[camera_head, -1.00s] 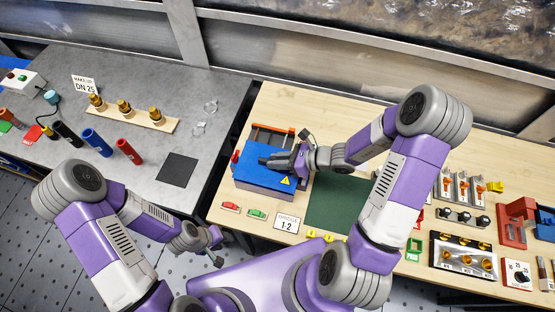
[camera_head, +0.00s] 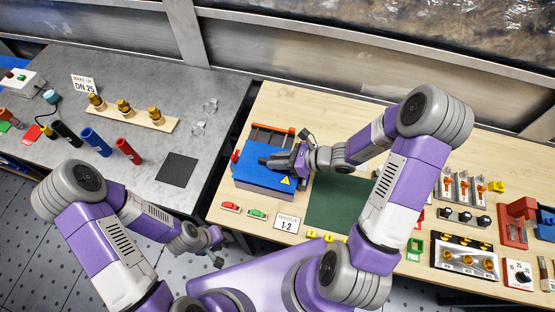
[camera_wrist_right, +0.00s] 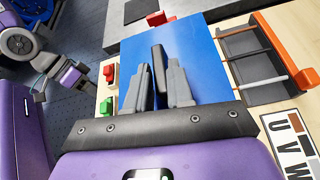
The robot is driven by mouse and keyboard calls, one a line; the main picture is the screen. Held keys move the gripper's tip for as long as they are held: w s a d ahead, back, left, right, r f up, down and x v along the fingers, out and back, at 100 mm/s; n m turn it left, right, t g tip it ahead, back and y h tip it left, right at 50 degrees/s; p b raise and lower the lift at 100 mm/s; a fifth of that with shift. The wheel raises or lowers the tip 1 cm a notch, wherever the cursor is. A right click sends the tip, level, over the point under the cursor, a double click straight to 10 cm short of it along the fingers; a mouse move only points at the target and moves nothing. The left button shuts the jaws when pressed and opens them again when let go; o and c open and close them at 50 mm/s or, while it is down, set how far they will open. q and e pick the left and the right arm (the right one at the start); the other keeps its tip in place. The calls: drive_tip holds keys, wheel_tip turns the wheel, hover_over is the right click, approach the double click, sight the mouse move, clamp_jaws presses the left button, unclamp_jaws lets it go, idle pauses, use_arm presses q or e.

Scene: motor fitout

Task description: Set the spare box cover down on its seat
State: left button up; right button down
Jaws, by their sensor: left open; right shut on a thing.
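The spare box cover (camera_head: 264,171) is a flat blue plate with a yellow warning triangle, at the left of the wooden table. It also shows in the right wrist view (camera_wrist_right: 204,55). I cannot tell whether cover and seat touch. My left gripper (camera_head: 217,249) is open and empty, low in front of the tables.
An open grey tray with an orange bar (camera_head: 272,136) stands just behind the cover. Red (camera_head: 231,207) and green (camera_head: 257,214) pieces and a "BRIDGE 1-2" sign (camera_head: 287,223) lie in front. A dark green mat (camera_head: 335,205) is to the right.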

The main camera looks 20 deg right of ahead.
drive_tip(key=shift+f+b, duration=0.75)
drive_tip(key=shift+b, duration=0.1)
idle(0.6)
drive_tip(key=c, duration=0.9)
unclamp_jaws()
drive_tip(key=shift+p+v, duration=0.6)
drive_tip(key=shift+v, duration=3.2)
